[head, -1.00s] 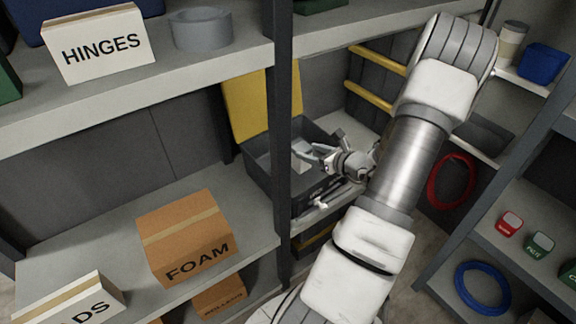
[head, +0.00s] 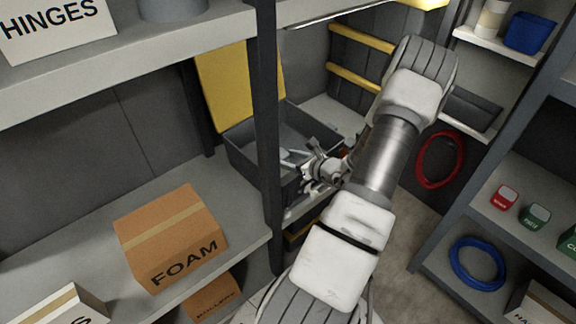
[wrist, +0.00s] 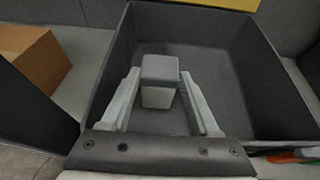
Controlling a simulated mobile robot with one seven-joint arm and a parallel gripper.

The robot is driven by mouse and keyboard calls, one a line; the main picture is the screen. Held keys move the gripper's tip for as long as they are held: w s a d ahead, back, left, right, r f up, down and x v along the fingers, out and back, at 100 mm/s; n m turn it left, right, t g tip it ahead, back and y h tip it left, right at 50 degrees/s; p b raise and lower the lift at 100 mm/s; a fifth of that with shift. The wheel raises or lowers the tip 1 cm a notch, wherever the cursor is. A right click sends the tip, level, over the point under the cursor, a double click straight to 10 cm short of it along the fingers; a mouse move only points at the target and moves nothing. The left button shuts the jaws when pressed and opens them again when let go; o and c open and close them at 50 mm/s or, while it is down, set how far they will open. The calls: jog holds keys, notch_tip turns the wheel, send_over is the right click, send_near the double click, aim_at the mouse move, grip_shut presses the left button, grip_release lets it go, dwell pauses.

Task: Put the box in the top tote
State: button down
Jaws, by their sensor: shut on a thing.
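A small grey box (wrist: 158,82) with a darker top sits between the two fingers of my gripper (wrist: 160,88) in the wrist view, and the gripper is shut on it. Behind and around it in that view is the open dark grey tote (wrist: 268,88); the box is over its inside, and I cannot tell whether it touches the floor. In the head view the tote (head: 238,155) stands on a shelf with its yellow lid (head: 222,85) raised. My gripper (head: 296,158) reaches in over its right side there; the box is not clearly visible.
A dark shelf post (head: 266,130) stands in front of the tote. A FOAM carton (head: 172,240) lies on the shelf at left, and a HINGES box (head: 55,30) stands above. A red coil (head: 440,160) hangs at right, and a blue coil (head: 477,262) lies lower right.

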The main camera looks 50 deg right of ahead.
notch_tip(320, 180, down, 2)
jog(key=shift+f, duration=0.2)
jog(key=shift+r, duration=0.1)
jog(key=shift+c, duration=0.7)
grip_release()
jog(key=shift+b, duration=0.3)
jog(key=p+v, duration=0.3)
jog(key=v, duration=0.9)
jog(key=shift+a, duration=0.1)
